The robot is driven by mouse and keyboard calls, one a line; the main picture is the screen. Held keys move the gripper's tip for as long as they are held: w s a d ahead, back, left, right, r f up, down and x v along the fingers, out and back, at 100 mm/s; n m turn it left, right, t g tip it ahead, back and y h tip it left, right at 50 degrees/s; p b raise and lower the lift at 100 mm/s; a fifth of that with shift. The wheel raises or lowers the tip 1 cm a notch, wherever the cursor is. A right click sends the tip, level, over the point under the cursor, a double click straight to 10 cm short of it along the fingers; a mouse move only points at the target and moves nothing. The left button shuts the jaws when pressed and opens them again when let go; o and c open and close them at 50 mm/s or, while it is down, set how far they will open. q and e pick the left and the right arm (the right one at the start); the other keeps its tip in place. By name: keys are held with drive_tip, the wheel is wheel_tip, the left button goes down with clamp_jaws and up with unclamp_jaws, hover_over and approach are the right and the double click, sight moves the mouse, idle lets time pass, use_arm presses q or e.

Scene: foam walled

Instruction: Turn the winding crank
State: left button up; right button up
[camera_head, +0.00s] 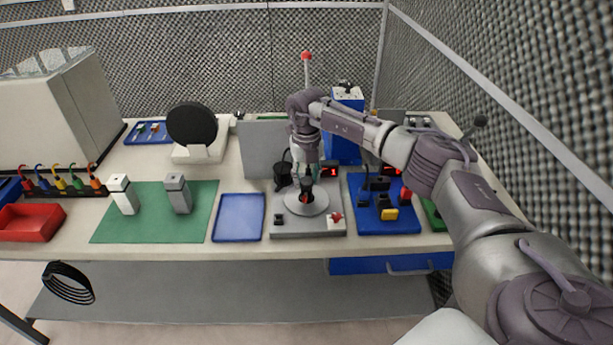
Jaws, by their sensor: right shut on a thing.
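My right arm reaches in from the right and bends down over a grey fixture (281,229) near the table's front edge. A round light-grey disc (316,207) lies on this fixture. My right gripper (306,187) points down at the middle of the disc and is shut on a small part with red on it, which looks like the winding crank's handle. The fingers hide most of the crank, so its arm and angle are unclear. A red knob (335,217) sits at the fixture's front right corner, apart from the gripper. My left gripper is not in view.
A blue tray (239,217) lies left of the fixture, then a green mat (150,226) with two blocks. A blue board (385,222) with switches is close on the right. A grey panel (263,147) and blue box (347,99) stand behind. Foam walls enclose the table.

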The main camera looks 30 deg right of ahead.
drive_tip(key=shift+r+m+p, duration=0.1)
drive_tip(key=shift+m+p, duration=0.4)
drive_tip(key=shift+m, duration=1.4)
drive_tip(key=shift+m+p, duration=0.5)
drive_tip(key=shift+m, duration=1.2)
drive_tip(key=shift+m+p, duration=0.7)
drive_tip(key=shift+m, duration=1.2)
drive_tip(key=shift+m+p, duration=0.7)
drive_tip(key=shift+m, duration=1)
drive_tip(key=shift+m+p, duration=0.8)
drive_tip(key=shift+m, duration=0.8)
drive_tip(key=shift+r+m+p, duration=0.1)
drive_tip(key=shift+m+p, duration=0.9)
drive_tip(key=shift+m, duration=0.7)
drive_tip(key=shift+m+p, duration=1.3)
drive_tip(key=shift+m, duration=0.6)
drive_tip(key=shift+m+p, duration=0.95)
drive_tip(key=shift+m, duration=0.35)
drive_tip(key=shift+m, duration=0.3)
